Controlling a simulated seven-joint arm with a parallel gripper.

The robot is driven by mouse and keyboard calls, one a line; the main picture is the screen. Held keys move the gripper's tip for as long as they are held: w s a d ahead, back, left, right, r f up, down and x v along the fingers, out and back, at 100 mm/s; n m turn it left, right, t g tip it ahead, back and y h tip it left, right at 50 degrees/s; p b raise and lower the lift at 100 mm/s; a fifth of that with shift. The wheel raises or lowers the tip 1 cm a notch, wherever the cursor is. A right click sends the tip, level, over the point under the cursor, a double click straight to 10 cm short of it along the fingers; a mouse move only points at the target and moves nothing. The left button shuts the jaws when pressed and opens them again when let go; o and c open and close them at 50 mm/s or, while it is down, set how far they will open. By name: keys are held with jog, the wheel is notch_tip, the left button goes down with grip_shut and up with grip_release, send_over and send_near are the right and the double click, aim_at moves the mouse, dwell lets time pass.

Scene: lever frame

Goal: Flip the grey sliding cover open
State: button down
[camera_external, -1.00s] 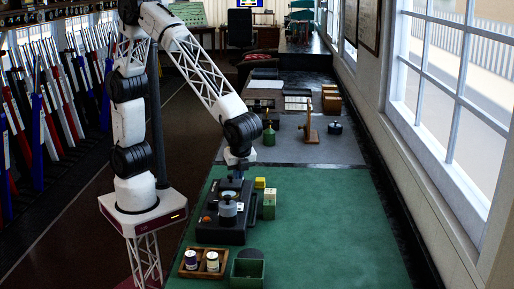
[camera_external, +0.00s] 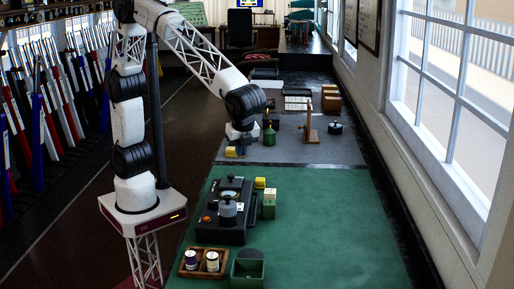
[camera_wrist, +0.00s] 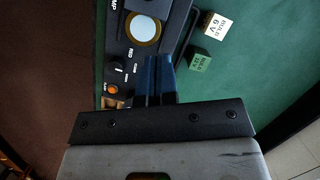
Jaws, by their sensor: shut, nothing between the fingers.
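A black lamp-testing box (camera_external: 215,230) stands on the green mat. A grey round part (camera_external: 228,209) rises from its top; I cannot tell which part is the grey sliding cover. In the wrist view the box (camera_wrist: 113,38) shows a pale round disc with a yellow ring (camera_wrist: 143,30), a black knob (camera_wrist: 118,69) and an orange button (camera_wrist: 112,88). My gripper (camera_wrist: 157,60) is shut and empty, its dark fingers reaching over the box's right edge in that view.
A small yellow box (camera_external: 260,182) and a green bulb box (camera_external: 269,200) stand right of the tester. In front are a wooden tray (camera_external: 203,273) with two jars and an open green box (camera_external: 248,270). The mat's right side is clear.

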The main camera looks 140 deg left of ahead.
jog(key=shift+w+d, duration=0.9)
jog(key=shift+w, duration=0.25)
jog(key=shift+f, duration=0.2)
send_near(232, 184)
jog(key=w+f, duration=0.1)
jog(key=f, duration=0.1)
jog(key=w+f, duration=0.1)
jog(key=shift+w+d+f, duration=0.3)
jog(key=shift+f, duration=0.05)
jog(key=s, duration=0.2)
jog(key=shift+s+a+f, duration=0.3)
jog(key=shift+a+f, duration=0.1)
jog(key=shift+s+a+f, duration=0.1)
jog(key=shift+s+a, duration=0.1)
jog(key=shift+s, duration=0.4)
jog(key=shift+s, duration=0.1)
